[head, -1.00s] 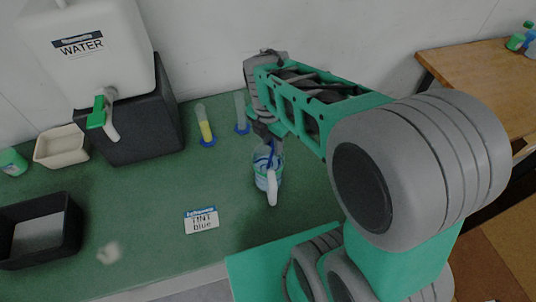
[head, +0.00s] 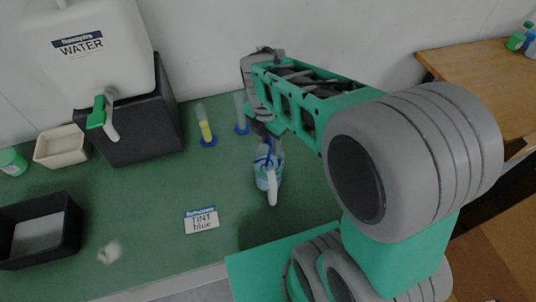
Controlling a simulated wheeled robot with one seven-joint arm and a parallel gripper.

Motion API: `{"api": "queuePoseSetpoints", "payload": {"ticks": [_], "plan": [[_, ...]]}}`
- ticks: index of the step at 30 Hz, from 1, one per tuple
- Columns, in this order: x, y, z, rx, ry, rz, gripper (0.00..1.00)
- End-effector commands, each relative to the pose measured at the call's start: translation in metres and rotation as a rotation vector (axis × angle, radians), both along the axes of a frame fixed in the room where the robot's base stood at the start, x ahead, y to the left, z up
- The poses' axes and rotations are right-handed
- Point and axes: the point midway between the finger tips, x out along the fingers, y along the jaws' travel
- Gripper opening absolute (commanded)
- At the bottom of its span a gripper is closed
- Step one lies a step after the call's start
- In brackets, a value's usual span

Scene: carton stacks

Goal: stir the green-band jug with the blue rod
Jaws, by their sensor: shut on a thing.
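The jug (head: 262,183) stands upright on the green bench, with a white handle facing me and a green band partly showing. The blue rod (head: 269,150) shows as a short blue piece above and inside the jug's mouth. My gripper (head: 263,135) is directly over the jug, shut on the rod. Its fingertips are small and partly hidden by my arm. The rod's lower end is inside the jug and hard to make out.
A white water container (head: 85,45) with a green tap stands on a dark block at left. Two cylinders, one with yellow liquid (head: 205,128), stand behind the jug. A "TINT blue" card (head: 201,220), a beige tub (head: 61,147) and a black tray (head: 72,232) lie left.

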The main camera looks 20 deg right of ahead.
Motion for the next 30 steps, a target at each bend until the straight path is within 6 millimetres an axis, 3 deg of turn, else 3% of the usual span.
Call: {"api": "queuePoseSetpoints", "payload": {"ticks": [3, 6, 13, 21, 30], "plan": [[-0.018, -0.011, 0.001, 0.000, -0.002, -0.002, 0.00], [-0.023, -0.013, 0.000, 0.000, -0.001, 0.000, 0.00], [-0.021, -0.012, 0.000, 0.000, 0.000, 0.001, 0.00], [-0.004, -0.002, 0.000, 0.000, 0.000, 0.002, 0.00], [-0.003, -0.004, 0.005, 0.000, -0.001, 0.001, 0.00]]}}
